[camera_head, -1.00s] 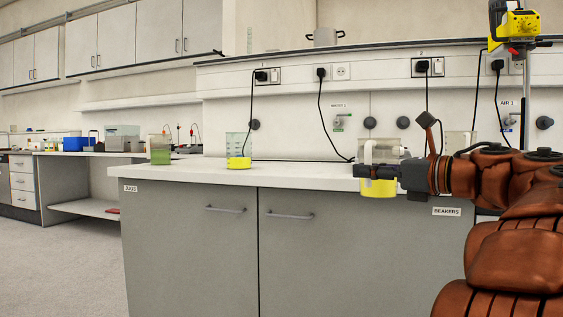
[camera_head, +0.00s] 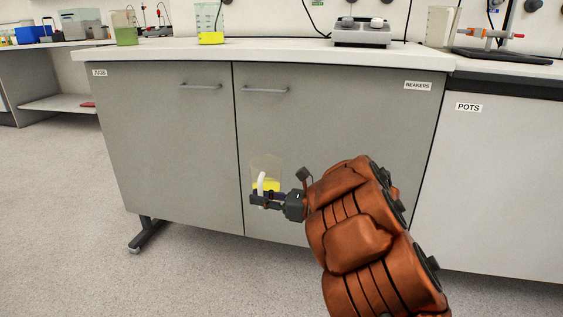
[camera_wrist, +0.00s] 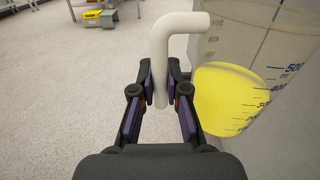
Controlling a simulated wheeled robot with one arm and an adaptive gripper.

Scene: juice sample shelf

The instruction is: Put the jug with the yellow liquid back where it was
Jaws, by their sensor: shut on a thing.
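The jug with yellow liquid (camera_head: 266,164) is clear, with a white handle. It appears in front of the grey cabinet doors, below the worktop edge in the picture, and looks roughly upright. My gripper (camera_head: 267,198) is shut on its handle. In the wrist view the fingers of my gripper (camera_wrist: 159,85) close on the white handle (camera_wrist: 160,60) from both sides. The jug's body (camera_wrist: 270,75) with volume marks and yellow liquid is at the right, partly cut off. A similar clear vessel with yellow liquid (camera_head: 210,38) stands on the worktop.
A vessel with green liquid (camera_head: 126,36) stands at the worktop's left end, above a "JUGS" label (camera_head: 99,72). A grey device (camera_head: 361,33) stands farther right. The worktop (camera_head: 280,48) is bare between the yellow vessel and the device. A "BEAKERS" label (camera_head: 418,86) is at right.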

